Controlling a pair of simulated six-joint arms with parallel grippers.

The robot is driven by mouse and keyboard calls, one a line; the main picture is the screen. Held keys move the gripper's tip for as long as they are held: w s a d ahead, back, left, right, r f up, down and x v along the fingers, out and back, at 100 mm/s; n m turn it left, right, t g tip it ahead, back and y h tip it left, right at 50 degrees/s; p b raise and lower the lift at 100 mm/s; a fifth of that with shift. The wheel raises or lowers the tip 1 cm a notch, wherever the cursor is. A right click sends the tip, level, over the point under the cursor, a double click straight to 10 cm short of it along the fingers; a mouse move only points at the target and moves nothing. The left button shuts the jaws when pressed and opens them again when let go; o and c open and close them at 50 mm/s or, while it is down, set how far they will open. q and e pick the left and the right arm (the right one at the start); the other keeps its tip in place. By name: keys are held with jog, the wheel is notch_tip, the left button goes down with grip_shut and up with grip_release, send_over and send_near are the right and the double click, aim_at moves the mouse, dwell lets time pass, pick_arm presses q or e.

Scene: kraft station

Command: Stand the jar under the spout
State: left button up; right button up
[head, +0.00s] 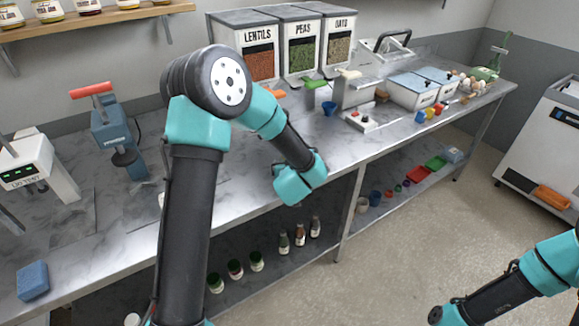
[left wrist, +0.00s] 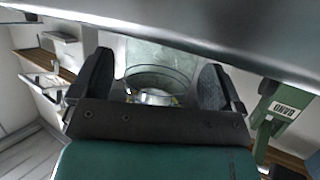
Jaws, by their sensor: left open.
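In the left wrist view, a clear glass vessel (left wrist: 160,75), which looks like the jar, shows between the two dark fingers of my left gripper (left wrist: 157,68). The fingers are open, and I cannot tell whether they touch the glass. In the head view the left wrist is over the front edge of the counter, and its fingers are hidden. I cannot make out the jar there. Three dispensers stand at the back: lentils (head: 260,62), peas (head: 303,55) and oats (head: 340,50). Orange (head: 274,93), green (head: 315,84) and pale (head: 350,73) spout parts show at their fronts. My right gripper is not visible.
A blue cup (head: 329,108) and a grey stand (head: 356,92) are right of the wrist. A blue press-like device (head: 118,140) and a white machine (head: 38,168) stand at left. A blue sponge (head: 33,280) lies near the front edge. Bottles (head: 299,236) are on the lower shelf.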

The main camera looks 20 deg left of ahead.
pick_arm(q)
jog(key=v, duration=1.1)
jog(key=shift+s+r, duration=0.2)
jog(key=shift+r, duration=0.05)
jog(key=shift+o, duration=0.4)
jog(key=shift+d, duration=0.15)
jog(key=shift+w, duration=0.1)
